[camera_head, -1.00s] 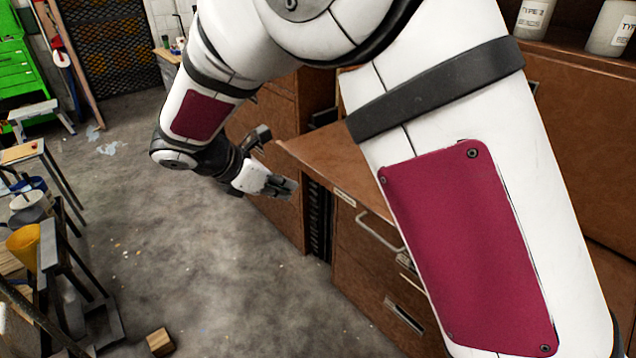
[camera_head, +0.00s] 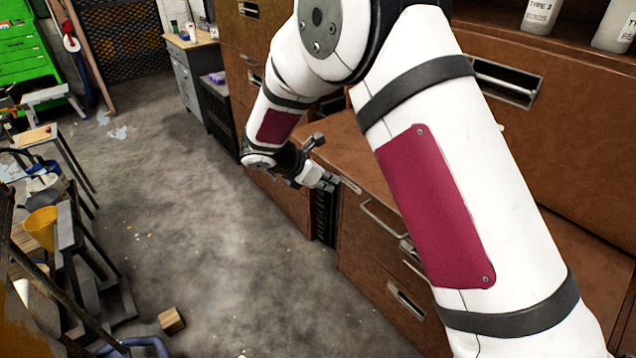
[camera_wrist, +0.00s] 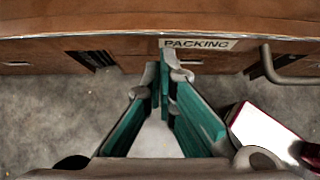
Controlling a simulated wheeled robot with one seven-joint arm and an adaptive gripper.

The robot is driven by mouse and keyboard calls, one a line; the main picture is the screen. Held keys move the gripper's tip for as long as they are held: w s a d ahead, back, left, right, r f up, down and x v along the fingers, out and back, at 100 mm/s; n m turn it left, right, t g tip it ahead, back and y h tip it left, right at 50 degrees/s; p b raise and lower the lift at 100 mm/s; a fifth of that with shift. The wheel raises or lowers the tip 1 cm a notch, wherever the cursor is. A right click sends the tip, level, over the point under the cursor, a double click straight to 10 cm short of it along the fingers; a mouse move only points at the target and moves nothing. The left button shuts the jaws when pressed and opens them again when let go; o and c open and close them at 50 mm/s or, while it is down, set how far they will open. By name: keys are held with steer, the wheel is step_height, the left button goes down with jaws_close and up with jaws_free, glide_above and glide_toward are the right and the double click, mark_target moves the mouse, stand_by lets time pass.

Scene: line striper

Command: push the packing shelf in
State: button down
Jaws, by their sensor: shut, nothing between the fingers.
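The packing shelf (camera_head: 345,140) is a flat brown board sticking out from the brown cabinet, partly hidden behind my arm in the head view. In the wrist view its front edge (camera_wrist: 110,41) runs across the top, with a white PACKING label (camera_wrist: 198,44). My gripper (camera_head: 329,183) is shut and empty at the front edge, by the label. In the wrist view the fingertips (camera_wrist: 165,72) point at the edge just below and left of the label. I cannot tell whether they touch it.
A drawer handle (camera_head: 383,217) sits below the shelf at right; it also shows in the wrist view (camera_wrist: 285,68). Bottles (camera_head: 538,15) stand on an upper ledge. The concrete floor (camera_head: 200,230) at left is mostly clear. A wood block (camera_head: 171,320) lies there.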

steer(key=shift+w+d, duration=0.15)
steer(key=shift+d, duration=0.05)
steer(key=w+d+b, duration=0.2)
steer(key=w+d, duration=0.3)
steer(key=d, duration=0.2)
steer(key=w+d+b, duration=0.3)
steer(key=w+d, duration=0.2)
steer(key=d, duration=0.3)
steer(key=w+d+b, duration=0.3)
steer(key=w+d, duration=0.2)
steer(key=d, duration=0.3)
steer(key=shift+w, duration=0.4)
steer(key=shift+w+d+r, duration=0.1)
steer(key=shift+w+d, duration=0.15)
steer(key=shift+d, duration=0.15)
